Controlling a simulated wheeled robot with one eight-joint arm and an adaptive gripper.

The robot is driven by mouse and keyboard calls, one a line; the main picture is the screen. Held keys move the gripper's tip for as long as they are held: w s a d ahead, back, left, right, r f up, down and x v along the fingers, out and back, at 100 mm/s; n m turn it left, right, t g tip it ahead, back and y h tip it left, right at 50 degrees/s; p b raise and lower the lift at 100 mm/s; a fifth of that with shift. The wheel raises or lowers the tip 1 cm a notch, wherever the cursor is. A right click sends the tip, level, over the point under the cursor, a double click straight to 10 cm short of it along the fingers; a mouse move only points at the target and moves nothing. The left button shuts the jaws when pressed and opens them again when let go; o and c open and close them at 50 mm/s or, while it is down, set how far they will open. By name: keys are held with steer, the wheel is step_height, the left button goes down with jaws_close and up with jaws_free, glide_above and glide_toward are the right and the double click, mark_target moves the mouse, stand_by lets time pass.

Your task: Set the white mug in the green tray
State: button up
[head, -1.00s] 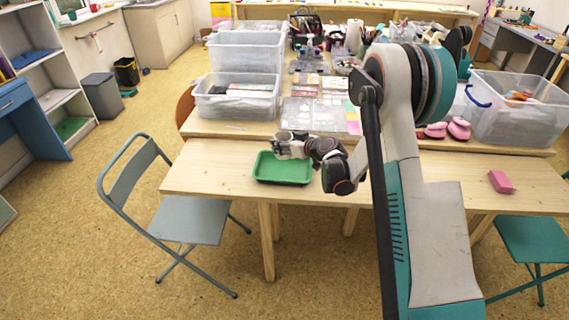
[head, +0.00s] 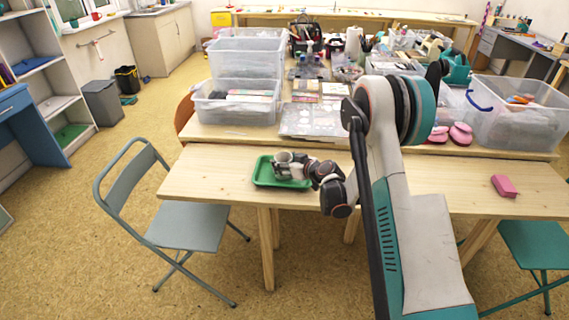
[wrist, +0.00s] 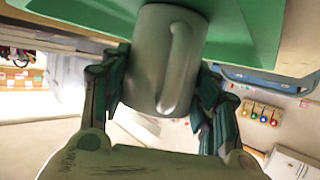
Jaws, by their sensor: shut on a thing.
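The white mug (head: 283,158) appears upright over the left-middle part of the green tray (head: 262,176) in the head view. My gripper (head: 293,168) reaches in from the right and is shut on the mug. In the wrist view the mug (wrist: 160,50) looks grey in shadow, with its handle facing the camera, and my gripper's fingers (wrist: 162,80) press both its sides. The green tray (wrist: 250,30) fills the top of that view beyond the mug. I cannot tell whether the mug's base touches the tray floor.
The tray lies on a wooden table (head: 210,177), whose left part is clear. A pink block (head: 504,186) lies at the right. Clear plastic bins (head: 237,105) and a sheet of stamps (head: 312,120) stand on the table behind. A grey folding chair (head: 190,225) is at the front left.

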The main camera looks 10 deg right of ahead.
steer(key=o, duration=1.2)
steer(key=shift+o, duration=0.2)
steer(key=shift+s+r, duration=0.1)
steer(key=shift+r, duration=0.05)
steer(key=p+v, duration=0.3)
steer(key=v, duration=0.9)
steer(key=s+a+r+m+g+h, duration=0.1)
steer(key=s+a+r+g, duration=0.15)
steer(key=s+r, duration=0.5)
steer(key=s+a+r+m+g+h, duration=0.1)
steer(key=s+a+r, duration=0.25)
steer(key=r, duration=0.65)
steer(key=s+r+m+g+h, duration=0.1)
steer(key=s+r+h, duration=0.1)
steer(key=s, duration=1)
steer(key=s+d+r+m+g+h, duration=0.1)
steer(key=s+r+m, duration=0.1)
steer(key=s, duration=1.1)
steer(key=shift+d+h, duration=0.3)
steer(key=shift+h, duration=0.1)
steer(key=shift+s+r, duration=0.1)
steer(key=shift+r, duration=0.05)
